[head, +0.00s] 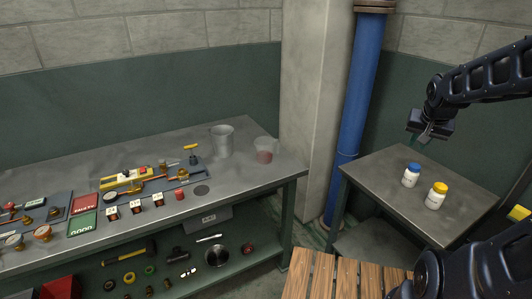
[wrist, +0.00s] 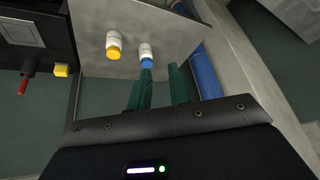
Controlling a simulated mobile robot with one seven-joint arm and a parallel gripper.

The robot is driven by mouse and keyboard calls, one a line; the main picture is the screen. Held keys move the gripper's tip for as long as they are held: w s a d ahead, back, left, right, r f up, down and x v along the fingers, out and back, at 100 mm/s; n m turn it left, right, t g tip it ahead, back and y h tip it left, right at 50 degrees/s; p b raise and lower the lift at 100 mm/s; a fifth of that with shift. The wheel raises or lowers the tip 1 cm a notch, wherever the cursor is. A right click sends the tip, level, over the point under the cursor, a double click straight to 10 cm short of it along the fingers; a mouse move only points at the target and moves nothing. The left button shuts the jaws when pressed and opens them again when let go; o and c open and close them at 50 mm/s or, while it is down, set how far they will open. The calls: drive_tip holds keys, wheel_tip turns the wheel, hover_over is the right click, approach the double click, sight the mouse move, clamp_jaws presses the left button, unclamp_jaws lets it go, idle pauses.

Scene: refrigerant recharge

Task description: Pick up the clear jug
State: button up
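Two see-through-looking vessels stand upright near the right end of the long metal workbench (head: 240,180). One is a pale grey jug (head: 222,141), seemingly empty. To its right, close to the bench's right edge, is a clear jug (head: 264,147) with reddish content low in it. I cannot tell for certain which is the clear jug meant. My gripper (head: 424,134) is far to their right, above the small side table. In the wrist view its green fingers (wrist: 160,88) are apart with nothing between them. No jug shows in the wrist view.
The side table (head: 385,180) holds a blue-capped bottle (head: 411,176) and a yellow-capped bottle (head: 436,196). A pillar (head: 308,90) and a blue pipe (head: 358,100) stand between bench and side table. Gauges, fittings and signs crowd the bench's left. A wooden slatted surface (head: 335,278) is in front.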

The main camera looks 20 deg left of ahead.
drive_tip(key=w+a+f+m+y, duration=0.2)
drive_tip(key=w+a+f, duration=0.6)
drive_tip(key=w, duration=0.3)
drive_tip(key=m+t+y, duration=0.5)
drive_tip(key=m+y, duration=0.6)
drive_tip(key=m, duration=0.6)
approach(278, 152)
drive_tip(key=shift+s+d+f, duration=0.1)
drive_tip(key=shift+s+d, duration=0.45)
drive_tip(key=shift+s, duration=0.05)
drive_tip(key=m, duration=0.1)
drive_tip(key=a+m, duration=0.1)
drive_tip(key=shift+w+m+t, duration=0.1)
drive_tip(key=shift+m+t, duration=0.2)
drive_tip(key=shift+t, duration=0.1)
drive_tip(key=m, duration=0.1)
drive_tip(key=m+t, duration=0.2)
drive_tip(key=m, duration=0.1)
drive_tip(key=shift+w+a+h, duration=0.3)
drive_tip(key=shift+x, duration=5.45)
drive_tip(key=shift+s, duration=0.1)
drive_tip(key=shift+c, duration=0.2)
